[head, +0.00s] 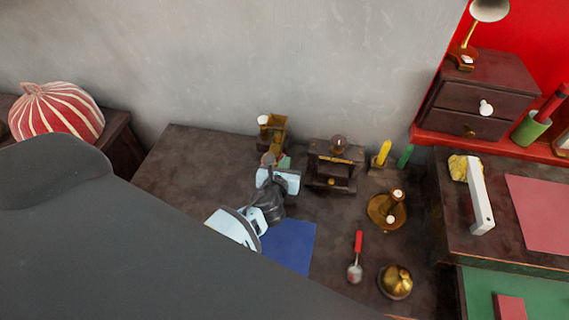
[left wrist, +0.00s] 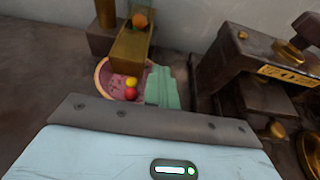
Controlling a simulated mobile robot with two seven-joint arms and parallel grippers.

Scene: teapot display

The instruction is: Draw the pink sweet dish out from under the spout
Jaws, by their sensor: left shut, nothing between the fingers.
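The pink sweet dish (left wrist: 108,82) is round with a tan rim and stands on the dark table, seen in the left wrist view. A red ball and a yellow ball lie in it. The brass spout (left wrist: 130,48) juts over its far part and hides some of it; the spout also shows in the head view (head: 278,127). My left gripper (head: 284,161) is shut and empty. Its pale green fingers (left wrist: 160,80) are just right of the dish and cover part of its right edge. I cannot tell whether they touch it. My right gripper is not in view.
A dark wooden stand with a brass plate (head: 335,165) is close right of my left gripper. A blue mat (head: 292,246), a red-handled spoon (head: 357,258), a brass candle holder (head: 386,212) and a brass pot (head: 395,282) are nearer. The table's left part is clear.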

